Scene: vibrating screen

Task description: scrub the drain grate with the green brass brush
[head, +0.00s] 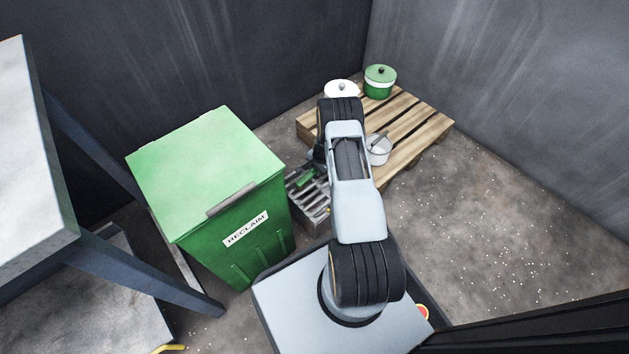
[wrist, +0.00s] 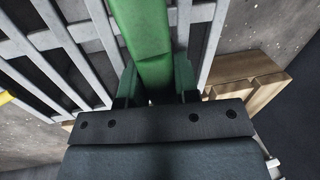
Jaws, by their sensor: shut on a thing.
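The drain grate (head: 312,196) is a low box with grey metal bars on the floor, just right of the green bin. Its bars (wrist: 60,62) fill the upper left of the wrist view. My gripper (wrist: 156,88) is shut on the green handle of the brush (wrist: 146,35). In the head view the green brush (head: 306,178) shows over the grate's top. The bristles are hidden in both views, so I cannot tell whether they touch the bars. My arm covers the grate's right side in the head view.
A green bin marked RECLAIM (head: 208,170) stands close left of the grate. A wooden pallet (head: 412,128) behind it carries a green lidded pot (head: 380,84), a white lidded pot (head: 341,90) and a small white pail (head: 380,152). A steel table (head: 40,180) stands far left. Floor at right is free.

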